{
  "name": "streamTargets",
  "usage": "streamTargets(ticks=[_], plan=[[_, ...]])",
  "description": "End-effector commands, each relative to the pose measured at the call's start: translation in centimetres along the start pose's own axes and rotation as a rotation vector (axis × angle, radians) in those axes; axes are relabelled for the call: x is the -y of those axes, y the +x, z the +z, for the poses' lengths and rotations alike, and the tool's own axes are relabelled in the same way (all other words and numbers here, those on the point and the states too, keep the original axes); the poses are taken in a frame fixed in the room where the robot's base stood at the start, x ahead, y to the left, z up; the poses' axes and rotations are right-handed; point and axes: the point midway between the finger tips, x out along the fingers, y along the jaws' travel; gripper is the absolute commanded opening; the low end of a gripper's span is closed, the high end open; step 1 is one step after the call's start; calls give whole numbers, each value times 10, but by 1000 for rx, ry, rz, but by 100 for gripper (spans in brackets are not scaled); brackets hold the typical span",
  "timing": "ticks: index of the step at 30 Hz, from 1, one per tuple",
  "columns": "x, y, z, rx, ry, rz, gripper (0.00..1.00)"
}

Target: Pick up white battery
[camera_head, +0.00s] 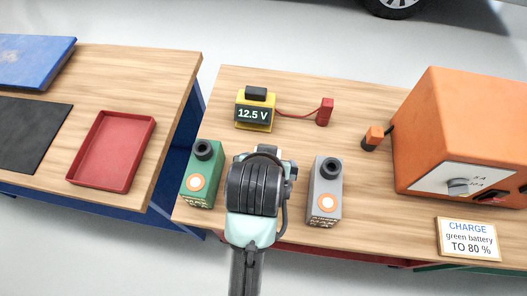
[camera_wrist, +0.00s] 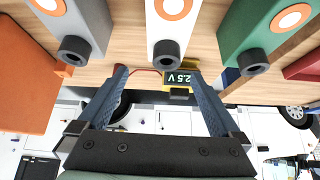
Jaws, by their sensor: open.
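The white battery (camera_wrist: 172,28) shows in the wrist view at the top middle, with a dark round terminal and an orange ring on its face. It is hidden behind my arm in the head view. My gripper (camera_wrist: 160,74) is open and empty, its two dark fingers spread wide. The battery lines up with the gap between the fingertips and appears just beyond them; I cannot tell the exact distance. In the head view my wrist hangs over the table between the green battery (camera_head: 202,172) and the grey battery (camera_head: 325,190).
A yellow meter (camera_head: 255,112) reading 12.5 V stands behind, wired to a red block (camera_head: 325,112). An orange charger box (camera_head: 460,130) is at right, with a sign (camera_head: 469,239) in front. A red tray (camera_head: 110,150) lies on the left table.

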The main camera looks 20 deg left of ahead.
Motion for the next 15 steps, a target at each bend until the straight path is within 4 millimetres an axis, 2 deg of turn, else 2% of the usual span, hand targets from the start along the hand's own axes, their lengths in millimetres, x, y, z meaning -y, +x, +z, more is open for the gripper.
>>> streamTargets(ticks=[1,4,8,11,15], plan=[[2,-15,5,54,-9,0,100],[4,-20,24,134,-20,2,100],[5,-22,38,188,-27,4,100],[5,-15,43,200,-29,5,100],[6,10,49,201,-30,5,100]])
